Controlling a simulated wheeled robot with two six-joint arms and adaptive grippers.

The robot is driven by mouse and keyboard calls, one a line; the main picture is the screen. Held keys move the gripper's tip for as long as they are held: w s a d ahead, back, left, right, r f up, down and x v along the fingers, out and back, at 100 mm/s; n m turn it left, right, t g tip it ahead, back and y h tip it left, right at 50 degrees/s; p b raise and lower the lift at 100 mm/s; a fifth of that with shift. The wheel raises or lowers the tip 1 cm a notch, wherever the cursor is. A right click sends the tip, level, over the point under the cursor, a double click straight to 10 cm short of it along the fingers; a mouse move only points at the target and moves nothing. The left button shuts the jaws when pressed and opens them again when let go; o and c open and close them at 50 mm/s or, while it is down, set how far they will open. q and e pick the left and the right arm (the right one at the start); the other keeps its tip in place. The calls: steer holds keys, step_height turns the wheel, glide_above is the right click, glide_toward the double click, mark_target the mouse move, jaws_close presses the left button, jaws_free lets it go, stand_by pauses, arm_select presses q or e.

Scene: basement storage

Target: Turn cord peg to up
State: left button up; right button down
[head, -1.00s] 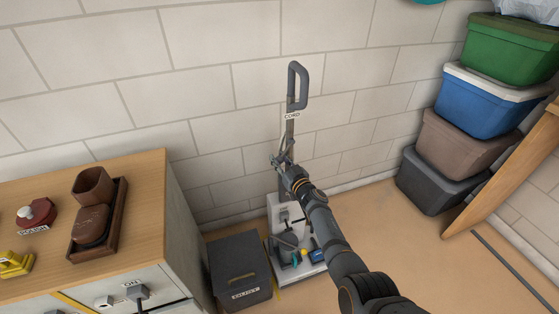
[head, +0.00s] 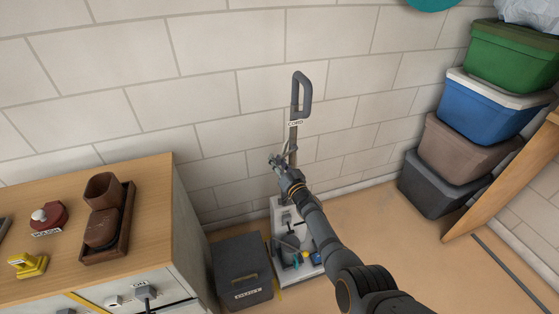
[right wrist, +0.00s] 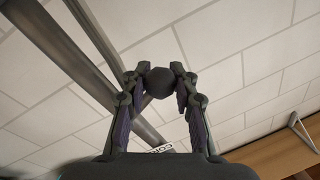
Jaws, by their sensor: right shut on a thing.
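An upright vacuum-like machine stands against the wall, with a grey loop handle (head: 303,94) on a pole. A white tag reading CORD (head: 296,123) sits on the pole below the handle; it also shows in the right wrist view (right wrist: 158,149). My right gripper (head: 275,159) is at the pole below the tag, a little to its left. In the right wrist view the fingers are shut on a dark rounded knob, which looks like the cord peg (right wrist: 159,83). The peg's direction is hidden behind the gripper. My left gripper is out of view.
A wooden-topped cabinet (head: 135,220) with small items stands at the left. A dark lidded box (head: 240,268) is beside the machine's base. Stacked bins (head: 465,145) and a slanted wooden piece (head: 505,180) stand at the right.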

steer(key=shift+s+a+r+m+p, duration=0.2)
steer(key=shift+r+m+p, duration=0.35)
steer(key=shift+m, duration=0.65)
steer(key=shift+a, duration=0.1)
steer(key=c, duration=1.4)
jaws_free()
steer(key=shift+o, duration=0.4)
steer(key=shift+r, duration=0.15)
